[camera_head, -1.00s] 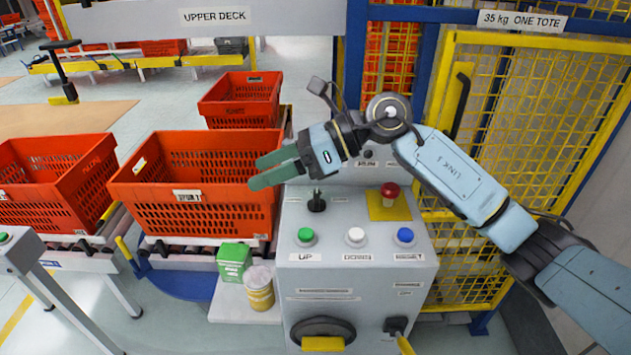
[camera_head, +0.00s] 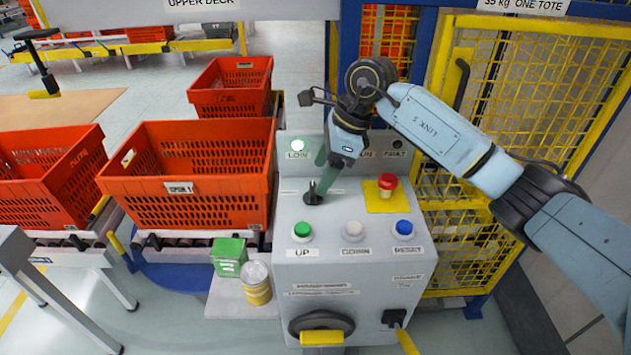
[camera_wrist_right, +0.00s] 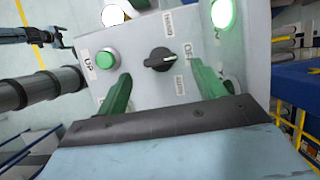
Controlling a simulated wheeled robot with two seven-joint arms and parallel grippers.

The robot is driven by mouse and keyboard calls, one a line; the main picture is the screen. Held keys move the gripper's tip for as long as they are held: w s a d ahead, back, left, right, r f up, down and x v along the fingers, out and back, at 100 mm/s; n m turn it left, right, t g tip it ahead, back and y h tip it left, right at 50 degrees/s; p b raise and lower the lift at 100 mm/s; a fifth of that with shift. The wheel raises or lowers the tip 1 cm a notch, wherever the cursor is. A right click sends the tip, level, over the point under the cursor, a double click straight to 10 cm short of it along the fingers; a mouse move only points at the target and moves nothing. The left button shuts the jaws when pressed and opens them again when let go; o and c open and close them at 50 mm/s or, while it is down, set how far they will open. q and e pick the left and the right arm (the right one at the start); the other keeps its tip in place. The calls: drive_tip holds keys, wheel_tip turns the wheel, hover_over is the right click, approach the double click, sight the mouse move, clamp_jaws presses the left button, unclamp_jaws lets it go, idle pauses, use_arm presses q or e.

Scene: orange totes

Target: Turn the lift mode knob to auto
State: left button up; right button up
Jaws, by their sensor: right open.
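The lift mode knob (camera_head: 313,195) is a small black knob on the sloped top of the grey control box (camera_head: 345,280). My right gripper (camera_head: 318,178) points down at the knob with green fingers. In the wrist view the right gripper (camera_wrist_right: 163,85) is open, one finger on each side of the knob with gaps between. I cannot tell how high the tips are. My left gripper is not seen.
Near the knob are a green button (camera_head: 302,230), a white button (camera_head: 354,229), a blue button (camera_head: 404,228) and a red mushroom button (camera_head: 387,183). A lit lamp (camera_head: 298,146) is behind. An orange tote (camera_head: 190,205) stands left; a yellow mesh gate (camera_head: 540,90) stands right.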

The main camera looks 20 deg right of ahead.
sight(313, 188)
drive_tip(key=shift+x, duration=2.15)
drive_tip(key=shift+c, duration=0.3)
drive_tip(key=c, duration=0.9)
drive_tip(key=shift+c, duration=0.2)
drive_tip(key=shift+m, duration=0.3)
drive_tip(key=m, duration=0.1)
drive_tip(key=m+t, duration=0.1)
drive_tip(key=m, duration=0.1)
drive_tip(key=shift+s+a+m+t+h, duration=0.1)
drive_tip(key=shift+m+t+h, duration=0.2)
drive_tip(key=shift+a+m+t+h+b, duration=0.1)
drive_tip(key=shift+m+t+h+b, duration=0.45)
drive_tip(key=shift+m, duration=1.75)
drive_tip(key=shift+o, duration=0.2)
